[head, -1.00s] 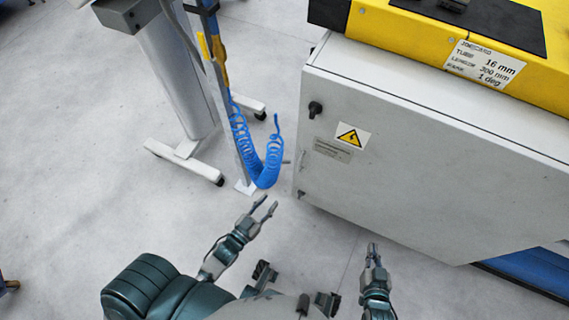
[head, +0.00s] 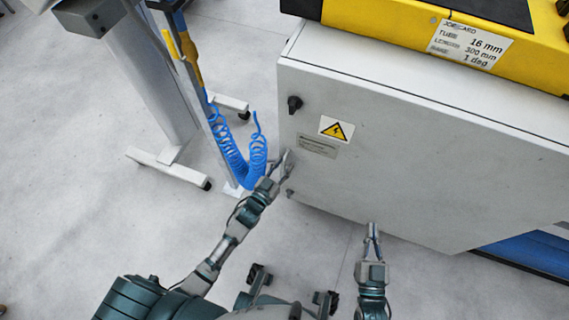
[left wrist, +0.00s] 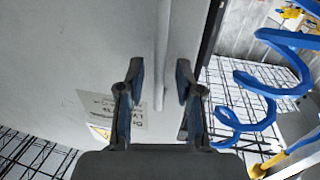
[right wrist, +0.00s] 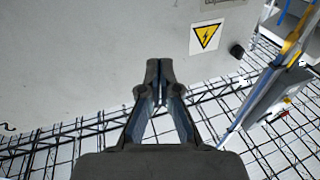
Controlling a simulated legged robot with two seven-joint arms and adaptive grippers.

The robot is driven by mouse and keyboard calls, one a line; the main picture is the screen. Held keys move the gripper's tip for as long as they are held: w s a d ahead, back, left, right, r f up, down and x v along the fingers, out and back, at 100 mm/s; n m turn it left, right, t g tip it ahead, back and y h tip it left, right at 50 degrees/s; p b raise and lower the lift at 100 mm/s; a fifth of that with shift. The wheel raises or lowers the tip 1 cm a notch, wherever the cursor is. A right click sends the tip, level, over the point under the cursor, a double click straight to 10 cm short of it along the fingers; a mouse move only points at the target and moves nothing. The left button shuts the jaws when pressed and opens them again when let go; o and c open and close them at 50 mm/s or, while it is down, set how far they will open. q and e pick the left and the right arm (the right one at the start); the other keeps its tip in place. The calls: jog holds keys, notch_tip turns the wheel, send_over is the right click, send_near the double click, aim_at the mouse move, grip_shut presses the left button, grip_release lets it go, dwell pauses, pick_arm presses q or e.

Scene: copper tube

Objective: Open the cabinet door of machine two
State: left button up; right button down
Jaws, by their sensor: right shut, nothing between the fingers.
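The grey cabinet door (head: 420,160) faces me in the head view, with a black knob (head: 294,103) at its upper left and a small lower latch (head: 290,192). A yellow warning sign (head: 337,129) is on it. My left gripper (head: 283,164) is open at the door's left edge, between knob and latch. In the left wrist view its fingers (left wrist: 160,88) stand either side of a pale upright edge (left wrist: 161,50); contact is unclear. My right gripper (head: 372,232) is shut and empty, near the door's lower edge. The right wrist view shows its tips (right wrist: 158,75) together.
A yellow machine top (head: 390,33) with a job card (head: 469,43) is above the cabinet. A coiled blue hose (head: 240,160) hangs on a post just left of my left gripper. A white wheeled stand (head: 165,165) is further left. The floor at lower left is clear.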

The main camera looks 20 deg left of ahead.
pick_arm(q)
jog(key=shift+w+d, duration=0.2)
jog(key=shift+d, duration=0.05)
jog(key=shift+c, duration=0.2)
jog(key=shift+a, duration=0.25)
grip_shut()
jog(key=shift+s, duration=0.15)
